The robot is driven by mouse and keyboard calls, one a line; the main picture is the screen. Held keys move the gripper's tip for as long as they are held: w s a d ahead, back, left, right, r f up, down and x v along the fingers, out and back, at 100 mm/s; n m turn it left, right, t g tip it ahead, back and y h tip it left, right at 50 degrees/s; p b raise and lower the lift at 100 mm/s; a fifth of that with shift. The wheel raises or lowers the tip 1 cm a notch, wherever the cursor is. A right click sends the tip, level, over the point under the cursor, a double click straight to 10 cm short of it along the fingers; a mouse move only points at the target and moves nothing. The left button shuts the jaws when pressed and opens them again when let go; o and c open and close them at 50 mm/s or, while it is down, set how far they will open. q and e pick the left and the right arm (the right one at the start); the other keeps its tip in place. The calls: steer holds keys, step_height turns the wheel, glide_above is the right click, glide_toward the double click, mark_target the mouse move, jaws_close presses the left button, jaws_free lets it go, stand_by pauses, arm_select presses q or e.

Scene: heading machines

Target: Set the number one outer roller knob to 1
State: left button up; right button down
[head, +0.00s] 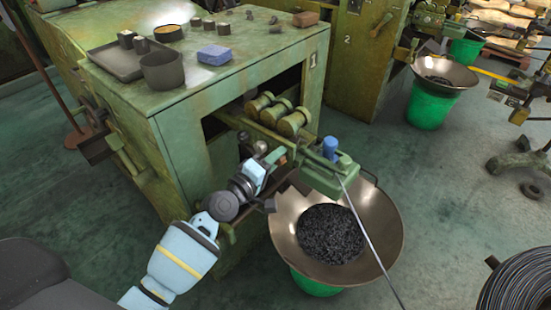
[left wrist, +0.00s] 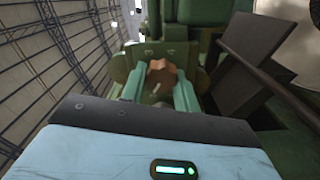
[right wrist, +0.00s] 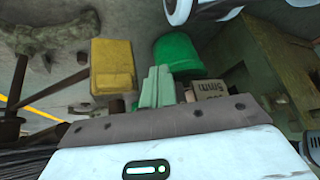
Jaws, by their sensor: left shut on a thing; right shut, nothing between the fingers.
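The machine marked "1" (head: 225,95) stands left of centre in the head view. Three brass-coloured rollers (head: 293,122) sit at its front opening, above a green feed block (head: 325,178). My left gripper (head: 277,156) is at the front of this roller assembly. In the left wrist view its two pale green fingers (left wrist: 160,88) are shut on a brown knob (left wrist: 161,74), one on each side. In the head view the knob is hidden, and its setting cannot be read. My right gripper (right wrist: 158,88) shows only in the right wrist view, shut and empty.
A wide metal bowl of dark pieces (head: 382,233) on a green bucket (head: 314,284) stands below the feed block. A thin wire (head: 372,245) runs down across it. A tray (head: 110,62), a dark pot (head: 162,72) and a blue block (head: 214,54) are on the machine top.

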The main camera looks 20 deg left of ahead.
arm_select(q)
steer(key=o, duration=0.7)
steer(key=v, duration=0.8)
stand_by(0.5)
